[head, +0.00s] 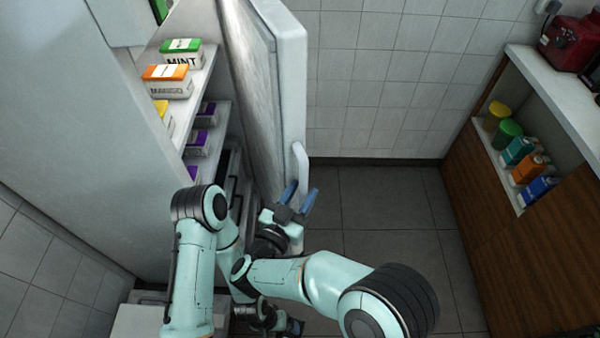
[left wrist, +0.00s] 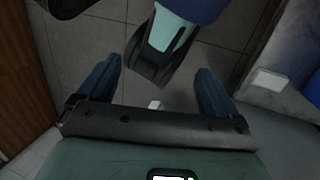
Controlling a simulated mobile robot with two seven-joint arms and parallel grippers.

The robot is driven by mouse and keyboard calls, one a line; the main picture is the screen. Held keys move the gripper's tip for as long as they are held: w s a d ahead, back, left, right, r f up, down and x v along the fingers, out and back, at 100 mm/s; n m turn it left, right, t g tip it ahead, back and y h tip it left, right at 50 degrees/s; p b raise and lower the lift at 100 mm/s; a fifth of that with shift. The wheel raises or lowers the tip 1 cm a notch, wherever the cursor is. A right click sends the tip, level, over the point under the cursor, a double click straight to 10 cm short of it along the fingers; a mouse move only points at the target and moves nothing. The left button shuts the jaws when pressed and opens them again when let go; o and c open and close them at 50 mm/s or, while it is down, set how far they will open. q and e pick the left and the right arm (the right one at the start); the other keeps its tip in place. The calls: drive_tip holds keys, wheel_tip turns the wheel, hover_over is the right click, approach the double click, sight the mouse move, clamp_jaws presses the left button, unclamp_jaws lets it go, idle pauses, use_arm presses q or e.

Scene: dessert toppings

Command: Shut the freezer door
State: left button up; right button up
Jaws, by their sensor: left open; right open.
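The freezer (head: 80,130) stands at the left with its pale door (head: 292,90) swung wide open. A white handle (head: 300,165) sits on the door's edge side. My right gripper (head: 300,194) is open, its blue fingers at the lower end of the handle. I cannot tell whether they touch it. My left gripper, low in the head view, is mostly hidden behind my arms. In the left wrist view, my left gripper (left wrist: 158,70) is open with nothing between its blue fingers.
Tubs, including mint (head: 182,52) and mango (head: 167,80), stand on the freezer's shelves. A wooden counter (head: 500,230) at the right holds jars and cartons in an open shelf, with a red appliance (head: 570,42) on top. The tiled floor (head: 400,200) between is clear.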

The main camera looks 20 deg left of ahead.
sight(299, 132)
use_arm(q)
drive_tip(key=shift+g, duration=0.4)
drive_tip(key=r+p, duration=0.1)
drive_tip(key=s+r+p, duration=0.2)
drive_tip(key=p, duration=0.1)
drive_tip(key=shift+s+d+r, duration=0.1)
drive_tip(key=shift+d+r, duration=0.15)
drive_tip(key=shift+r, duration=0.05)
use_arm(e)
wheel_tip(299, 132, up, 20)
drive_tip(key=shift+r, duration=0.1)
drive_tip(key=shift+s+a, duration=0.1)
